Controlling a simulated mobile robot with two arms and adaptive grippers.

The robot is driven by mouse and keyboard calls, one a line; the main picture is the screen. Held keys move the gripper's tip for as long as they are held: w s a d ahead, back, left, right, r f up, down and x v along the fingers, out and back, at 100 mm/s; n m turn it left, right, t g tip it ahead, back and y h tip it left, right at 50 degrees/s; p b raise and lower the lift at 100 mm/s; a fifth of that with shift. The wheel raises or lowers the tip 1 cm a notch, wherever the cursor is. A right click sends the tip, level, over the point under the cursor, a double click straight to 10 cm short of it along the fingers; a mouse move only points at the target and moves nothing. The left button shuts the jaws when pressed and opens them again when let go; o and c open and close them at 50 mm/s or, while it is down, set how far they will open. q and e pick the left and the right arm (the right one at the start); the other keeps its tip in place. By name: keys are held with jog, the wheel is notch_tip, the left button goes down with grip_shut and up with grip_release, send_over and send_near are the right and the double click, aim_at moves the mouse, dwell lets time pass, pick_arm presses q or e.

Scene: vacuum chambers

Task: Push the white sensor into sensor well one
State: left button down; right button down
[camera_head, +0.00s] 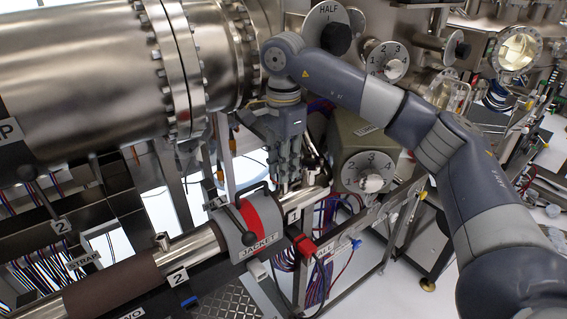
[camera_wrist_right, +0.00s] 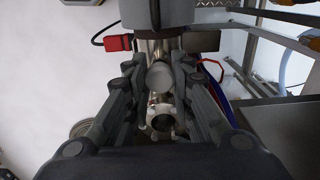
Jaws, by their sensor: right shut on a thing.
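My right gripper (camera_head: 288,172) points down over the steel pipe near the label marked 1, beside the grey jacket. In the right wrist view, its fingers (camera_wrist_right: 160,85) are closed around a pale round-topped piece, which looks like the white sensor (camera_wrist_right: 159,78). The sensor is mostly hidden by the fingers in the head view. A short open metal stub (camera_wrist_right: 163,121) shows near it in the wrist view; it looks like sensor well one. I cannot tell whether the sensor touches or sits in the well. My left gripper is not in view.
The grey jacket with a red band (camera_head: 250,222) sits on the pipe just left of the gripper. A dial box (camera_head: 364,160) stands close on the right. The large steel chamber (camera_head: 90,75) fills the upper left. Wires hang below the pipe.

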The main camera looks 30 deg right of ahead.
jog(key=shift+f, duration=0.45)
dwell(0.4)
jog(key=c, duration=1.3)
grip_release()
jog(key=shift+r, duration=0.15)
jog(key=shift+r+p, duration=2.4)
jog(key=shift+r, duration=1)
jog(key=shift+f, duration=0.1)
